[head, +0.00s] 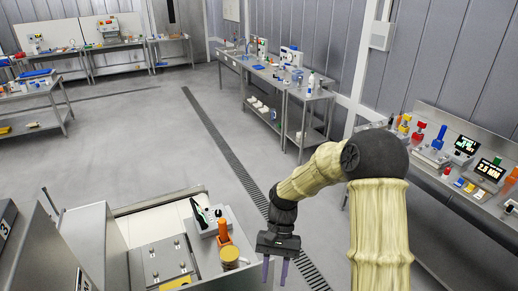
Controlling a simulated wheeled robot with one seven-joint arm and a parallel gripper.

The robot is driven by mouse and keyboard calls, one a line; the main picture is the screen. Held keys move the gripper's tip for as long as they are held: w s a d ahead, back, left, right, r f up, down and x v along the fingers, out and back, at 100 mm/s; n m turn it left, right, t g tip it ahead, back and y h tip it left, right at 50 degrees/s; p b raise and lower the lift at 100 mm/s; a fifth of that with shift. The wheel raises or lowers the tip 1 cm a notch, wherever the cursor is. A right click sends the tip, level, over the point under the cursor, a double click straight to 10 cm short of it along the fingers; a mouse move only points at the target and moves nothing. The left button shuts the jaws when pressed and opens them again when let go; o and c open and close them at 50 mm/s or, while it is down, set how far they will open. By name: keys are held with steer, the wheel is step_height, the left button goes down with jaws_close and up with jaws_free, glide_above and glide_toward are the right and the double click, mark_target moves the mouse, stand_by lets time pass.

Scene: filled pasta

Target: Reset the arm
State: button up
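My arm (378,230) rises from the lower right, bends over at its dark elbow and reaches down to the left. My gripper (275,272) hangs pointing down, just right of the near steel bench. Its two purple fingers stand apart with a gap between them, and I see nothing held. The fingertips are near the bottom of the view, over the floor.
The near bench (150,206) holds an orange-handled tool (223,231) and a round yellow-topped container (230,257), close left of my gripper. A steel counter (460,200) with displays stands at the right. A floor drain (225,150) crosses the open grey floor.

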steer(key=s+d+r+n+t+h, duration=0.1)
steer(key=s+d+r+t, duration=0.1)
steer(key=d+r+t, duration=0.25)
steer(key=s+d+r+n+t, duration=0.1)
steer(key=s+d+r+t, duration=0.25)
steer(key=d, duration=0.25)
step_height(320, 180, down, 22)
steer(key=t+b, duration=0.1)
steer(key=b, duration=2.1)
steer(key=shift+d+f+t, duration=0.15)
steer(key=shift+d+t, duration=0.15)
steer(key=shift+d, duration=0.1)
steer(key=shift+w, duration=0.1)
